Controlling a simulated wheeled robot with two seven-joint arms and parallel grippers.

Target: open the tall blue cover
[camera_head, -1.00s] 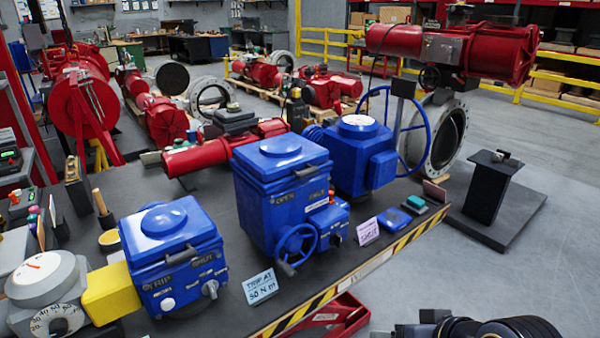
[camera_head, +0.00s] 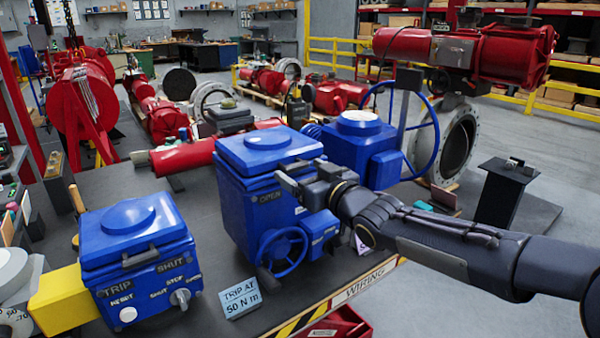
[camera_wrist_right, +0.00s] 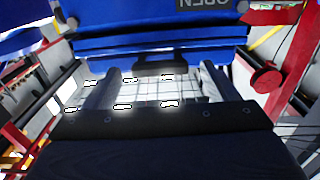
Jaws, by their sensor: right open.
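The tall blue cover (camera_head: 268,150) is the lid of the tall blue actuator box (camera_head: 245,205) in the middle of the bench, and it looks shut. My right gripper (camera_head: 287,176) reaches in from the right with its fingers at the front of the box, just below the lid's edge. In the right wrist view the gripper (camera_wrist_right: 158,88) is open, with nothing seen between its fingers but a pale gridded surface behind. A dark handle (camera_wrist_right: 165,64) on the blue front lies just beyond the fingertips, apart from them. In the head view my gripper mostly hides this handle. My left gripper is out of view.
A blue handwheel (camera_head: 283,250) sticks out below my right gripper. A shorter blue box (camera_head: 135,250) stands to the left, and a blue actuator with a large wheel (camera_head: 365,150) behind right. A "TRIP AT 50 N m" card (camera_head: 240,297) stands near the striped bench edge.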

